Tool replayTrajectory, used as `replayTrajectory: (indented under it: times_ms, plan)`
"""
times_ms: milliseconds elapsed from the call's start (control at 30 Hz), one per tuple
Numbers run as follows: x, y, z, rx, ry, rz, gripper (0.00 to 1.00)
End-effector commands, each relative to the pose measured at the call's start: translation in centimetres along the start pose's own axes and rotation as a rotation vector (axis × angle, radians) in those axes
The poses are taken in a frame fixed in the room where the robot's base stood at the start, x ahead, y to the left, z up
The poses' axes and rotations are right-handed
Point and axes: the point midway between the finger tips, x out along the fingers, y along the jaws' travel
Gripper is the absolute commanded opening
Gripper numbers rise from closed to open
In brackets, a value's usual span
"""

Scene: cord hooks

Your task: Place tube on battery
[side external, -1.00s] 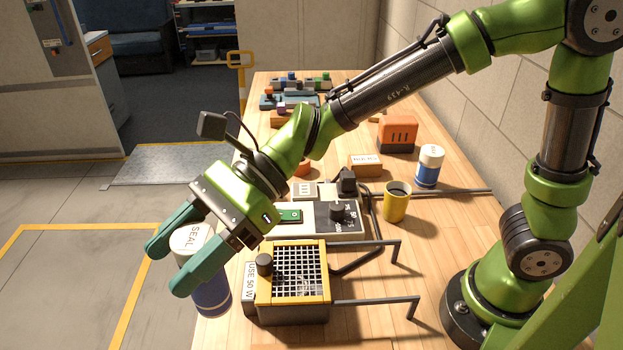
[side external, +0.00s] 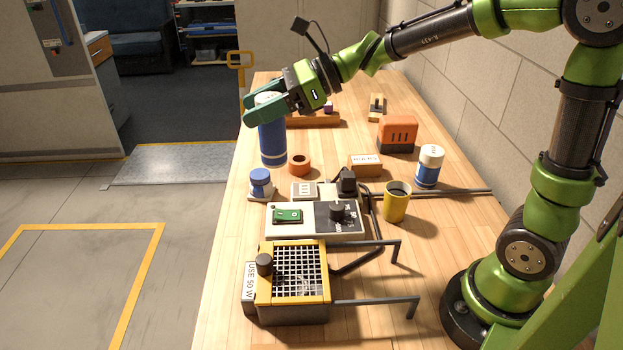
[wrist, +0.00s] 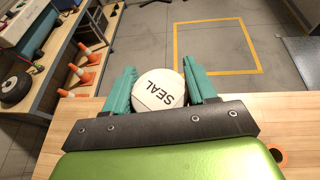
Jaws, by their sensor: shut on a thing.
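The tube is a tall blue cylinder (side external: 272,144) with a white band near its base. My gripper (side external: 263,111) is shut on its upper end, at the left side of the table. The tube looks upright; I cannot tell whether its base touches the table. In the wrist view its white cap (wrist: 159,90), marked SEAL, sits between the teal fingers. I cannot tell surely which thing is the battery; an orange box with dark slots (side external: 397,134) and a small brown block with a white label (side external: 364,166) stand to the right of the tube.
A control panel (side external: 315,220), a yellow mug (side external: 396,203), a blue-and-white can (side external: 429,167) and a grille-topped heater (side external: 293,282) with projecting bars occupy the nearer table.

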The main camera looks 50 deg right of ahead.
Motion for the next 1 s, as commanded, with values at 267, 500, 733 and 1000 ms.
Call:
replayTrajectory:
  times_ms: [267,500,733,1000]
  plan:
    - [-11.0,-10.3,-4.5,0.124,-0.001,-0.300,0.18]
    - [-22.2,-15.3,-9.2,0.230,-0.001,-0.551,0.18]
    - [-30.9,-16.5,-12.8,0.307,-0.002,-0.734,0.18]
    - [-35.9,-16.3,-14.9,0.353,-0.004,-0.840,0.18]
